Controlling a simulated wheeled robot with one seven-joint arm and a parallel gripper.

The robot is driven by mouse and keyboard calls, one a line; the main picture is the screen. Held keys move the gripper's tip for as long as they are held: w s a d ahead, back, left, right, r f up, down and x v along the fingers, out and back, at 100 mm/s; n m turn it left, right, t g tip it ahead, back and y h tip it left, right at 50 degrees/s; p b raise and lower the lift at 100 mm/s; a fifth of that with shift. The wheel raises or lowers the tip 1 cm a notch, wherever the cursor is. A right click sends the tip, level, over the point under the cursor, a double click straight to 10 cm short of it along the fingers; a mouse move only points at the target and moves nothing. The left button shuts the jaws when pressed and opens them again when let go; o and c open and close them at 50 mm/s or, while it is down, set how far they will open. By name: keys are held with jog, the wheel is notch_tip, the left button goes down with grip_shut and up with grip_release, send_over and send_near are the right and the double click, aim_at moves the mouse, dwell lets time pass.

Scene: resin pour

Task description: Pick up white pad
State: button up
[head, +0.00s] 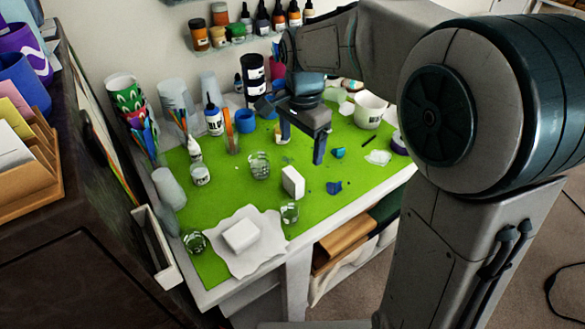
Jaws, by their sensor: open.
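Two white block-like things lie on the green mat (225,187), and I cannot tell for sure which is the white pad. One white block (292,182) stands upright near the mat's front edge, right of the middle. The other is a white square pad (241,235) lying flat on a crumpled white sheet (268,256) at the front left corner. My gripper (302,150) hangs over the mat, behind the upright block and apart from both. Its fingers are spread and point down, with nothing between them.
A clear glass (259,165) stands left of the upright block, and another glass (289,213) in front of it. A glue bottle (213,119), a blue cup (245,121) and a white bowl (369,109) stand farther back. Blue scraps (334,187) lie to the right.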

aim_at(293, 174)
jog(key=shift+m, duration=0.7)
jog(key=f, duration=0.3)
jog(key=w+a+f, duration=0.1)
jog(key=f, duration=0.2)
jog(key=w+a+f, duration=0.1)
jog(key=f, duration=0.2)
jog(key=shift+a+f, duration=0.1)
jog(key=shift+a, duration=0.15)
jog(key=f, duration=0.1)
jog(key=f+p, duration=0.1)
jog(key=f, duration=0.1)
jog(key=d+f, duration=0.1)
jog(key=shift+s+f, duration=0.3)
jog(key=shift+f, duration=0.1)
jog(key=shift+a+f, duration=0.1)
jog(key=shift+f, duration=0.25)
jog(key=c, duration=1.1)
jog(key=shift+r, duration=0.15)
